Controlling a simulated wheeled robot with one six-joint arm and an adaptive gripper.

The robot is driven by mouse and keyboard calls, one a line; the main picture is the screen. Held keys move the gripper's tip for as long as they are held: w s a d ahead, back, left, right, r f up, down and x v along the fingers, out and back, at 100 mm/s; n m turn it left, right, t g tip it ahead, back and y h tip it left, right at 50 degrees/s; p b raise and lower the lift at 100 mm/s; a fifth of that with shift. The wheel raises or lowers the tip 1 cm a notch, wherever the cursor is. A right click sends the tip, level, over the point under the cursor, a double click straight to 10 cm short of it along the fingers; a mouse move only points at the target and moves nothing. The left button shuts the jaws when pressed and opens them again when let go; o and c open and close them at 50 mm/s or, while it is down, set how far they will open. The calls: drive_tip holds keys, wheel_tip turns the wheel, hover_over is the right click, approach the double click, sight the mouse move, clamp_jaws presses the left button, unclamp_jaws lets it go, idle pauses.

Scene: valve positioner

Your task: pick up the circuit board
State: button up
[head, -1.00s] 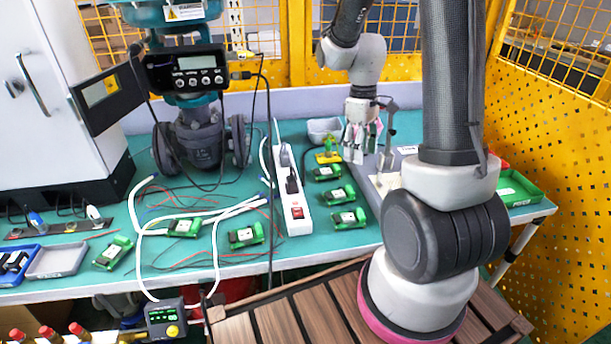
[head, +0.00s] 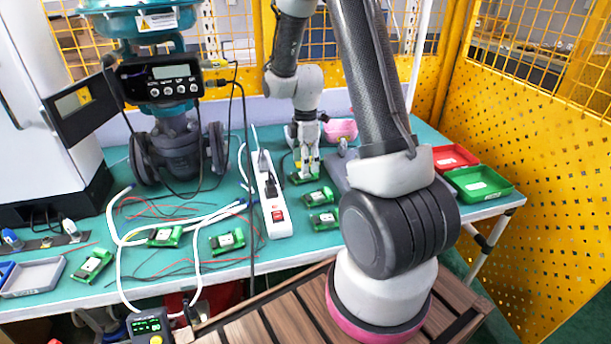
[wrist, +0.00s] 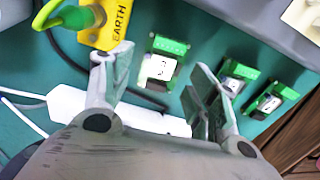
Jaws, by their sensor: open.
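Several green circuit boards with white labels lie flat on the teal table. One board (head: 297,179) lies right of the power strip, below my gripper (head: 306,170), which points down and partly covers it. In the wrist view this board (wrist: 161,66) shows between the two spread fingers of my gripper (wrist: 160,78), apart from both. My gripper is open and empty. Two more boards, the middle one (head: 318,196) and the near one (head: 324,219), lie in front of it. Others lie left of the strip (head: 227,240) (head: 165,236) and at the far left (head: 92,265).
A white power strip (head: 270,204) lies just left of the board. A yellow EARTH tag with a green clamp (wrist: 105,25) is close to one finger. Cables lie at left, around the valve (head: 180,150). A red tray (head: 453,157) and a green tray (head: 478,183) stand at right.

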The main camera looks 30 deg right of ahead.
wheel_tip(320, 180, down, 4)
drive_tip(key=shift+s, duration=0.15)
drive_tip(key=c, duration=0.8)
